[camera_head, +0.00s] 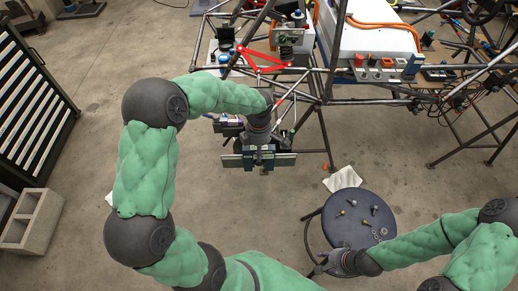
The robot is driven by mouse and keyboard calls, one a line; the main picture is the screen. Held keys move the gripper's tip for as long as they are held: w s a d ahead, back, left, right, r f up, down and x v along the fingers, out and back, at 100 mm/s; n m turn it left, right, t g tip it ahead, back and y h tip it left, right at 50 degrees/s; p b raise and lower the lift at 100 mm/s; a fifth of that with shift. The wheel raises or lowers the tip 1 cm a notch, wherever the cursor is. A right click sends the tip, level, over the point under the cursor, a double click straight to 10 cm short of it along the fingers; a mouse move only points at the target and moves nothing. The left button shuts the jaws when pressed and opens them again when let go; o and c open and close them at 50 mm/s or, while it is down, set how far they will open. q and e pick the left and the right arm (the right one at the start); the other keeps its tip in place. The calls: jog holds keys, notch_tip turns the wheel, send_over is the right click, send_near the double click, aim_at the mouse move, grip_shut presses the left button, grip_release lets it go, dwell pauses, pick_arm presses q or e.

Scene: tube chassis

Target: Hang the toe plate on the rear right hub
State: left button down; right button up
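A wide grey plate (232,161), which looks like the toe plate, hangs upright near the chassis's lower left corner. My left arm reaches over from the left, and its gripper (262,140) is at the plate, overlapping it in this view. The fingertips are hidden, so I cannot tell whether they grip the plate. The rear right hub is not clearly visible behind the arm and plate. My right gripper (322,266) is low, beside the round stool's lower left edge; its fingers are small and dark, and nothing clear shows in them.
The tube chassis (322,120) fills the upper right, with a red link (262,60) on it. Small hardware lies on the dark round stool (340,230). A slatted rack (35,105) and a concrete block (30,222) stand at left.

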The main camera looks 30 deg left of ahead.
pick_arm(q)
jog(key=c, duration=0.7)
grip_release()
jog(key=shift+r, duration=0.1)
notch_tip(320, 180, up, 12)
dwell(0.5)
